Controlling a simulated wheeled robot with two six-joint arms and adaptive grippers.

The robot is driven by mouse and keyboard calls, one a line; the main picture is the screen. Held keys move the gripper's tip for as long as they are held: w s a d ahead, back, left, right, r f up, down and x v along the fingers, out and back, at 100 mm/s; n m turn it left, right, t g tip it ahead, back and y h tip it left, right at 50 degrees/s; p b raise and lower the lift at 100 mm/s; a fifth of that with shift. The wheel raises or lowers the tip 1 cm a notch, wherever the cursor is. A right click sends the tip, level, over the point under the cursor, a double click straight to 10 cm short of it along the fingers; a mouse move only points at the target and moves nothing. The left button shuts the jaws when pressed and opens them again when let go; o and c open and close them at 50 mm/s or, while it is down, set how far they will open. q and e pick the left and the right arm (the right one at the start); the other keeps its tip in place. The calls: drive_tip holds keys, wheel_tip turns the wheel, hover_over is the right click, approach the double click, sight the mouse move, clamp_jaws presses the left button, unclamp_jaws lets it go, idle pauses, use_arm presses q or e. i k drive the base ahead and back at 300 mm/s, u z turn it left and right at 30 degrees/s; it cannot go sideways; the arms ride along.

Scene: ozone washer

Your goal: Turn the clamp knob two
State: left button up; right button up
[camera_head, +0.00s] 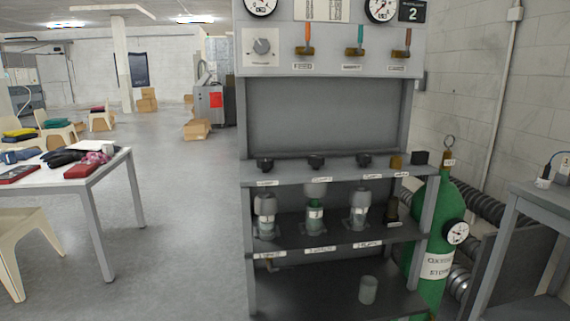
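Three small black knobs sit in a row along the grey shelf of the washer stand. They are a left knob (265,164), a middle knob (316,162) and a right knob (364,160). Each has a small white label on the shelf edge in front, too small to read for certain. The middle knob, second from the left, is above the middle label (322,180). Under the knobs, several clear glass vessels stand on the lower shelf, including the middle vessel (315,215). Neither of my grippers is in view.
A brass block (396,161) and a black block (420,158) sit right of the knobs. The upper panel has a grey dial (261,46), three coloured levers and gauges. A green cylinder (432,235) stands at right. A table (122,160) stands at left, with open floor between.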

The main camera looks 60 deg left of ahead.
sight(316, 160)
drive_tip(key=k, duration=0.4)
drive_tip(key=u, duration=0.85)
